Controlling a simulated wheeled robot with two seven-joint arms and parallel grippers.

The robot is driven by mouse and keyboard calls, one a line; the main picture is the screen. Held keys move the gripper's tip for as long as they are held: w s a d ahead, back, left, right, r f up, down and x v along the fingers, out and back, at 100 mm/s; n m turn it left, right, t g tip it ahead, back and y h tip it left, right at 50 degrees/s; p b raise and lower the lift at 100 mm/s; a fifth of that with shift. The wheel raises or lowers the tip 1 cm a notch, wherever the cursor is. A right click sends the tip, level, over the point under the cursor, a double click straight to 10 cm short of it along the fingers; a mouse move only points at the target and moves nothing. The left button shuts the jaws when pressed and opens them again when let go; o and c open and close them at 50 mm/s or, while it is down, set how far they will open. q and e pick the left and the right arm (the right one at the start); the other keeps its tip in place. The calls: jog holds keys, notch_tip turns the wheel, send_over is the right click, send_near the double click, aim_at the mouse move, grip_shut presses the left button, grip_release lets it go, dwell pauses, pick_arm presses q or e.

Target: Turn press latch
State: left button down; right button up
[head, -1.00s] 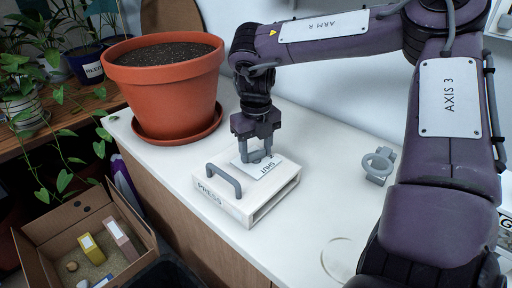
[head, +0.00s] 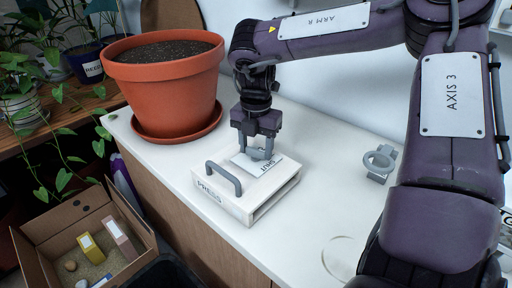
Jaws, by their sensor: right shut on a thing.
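The press (head: 247,201) is a white flat box on the white counter, with a grey bar handle (head: 223,179) along its left side and the word PRESS on its front left face. On its top is the latch, a light plate (head: 247,165) with a dark-lettered label. My right gripper (head: 258,154) points down over the top of the press and is shut on the latch. Its fingers hide part of the latch. My left gripper is not in view.
A large terracotta pot (head: 165,85) of soil stands in its saucer (head: 178,136) behind the press on the left. A grey ring-shaped fitting (head: 379,162) is on the counter to the right. A cardboard box (head: 60,235) with small packets sits lower left.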

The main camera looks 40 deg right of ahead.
jog(key=shift+w+m, duration=0.1)
jog(key=shift+m, duration=0.7)
jog(key=shift+r+m, duration=0.1)
jog(key=shift+m, duration=0.8)
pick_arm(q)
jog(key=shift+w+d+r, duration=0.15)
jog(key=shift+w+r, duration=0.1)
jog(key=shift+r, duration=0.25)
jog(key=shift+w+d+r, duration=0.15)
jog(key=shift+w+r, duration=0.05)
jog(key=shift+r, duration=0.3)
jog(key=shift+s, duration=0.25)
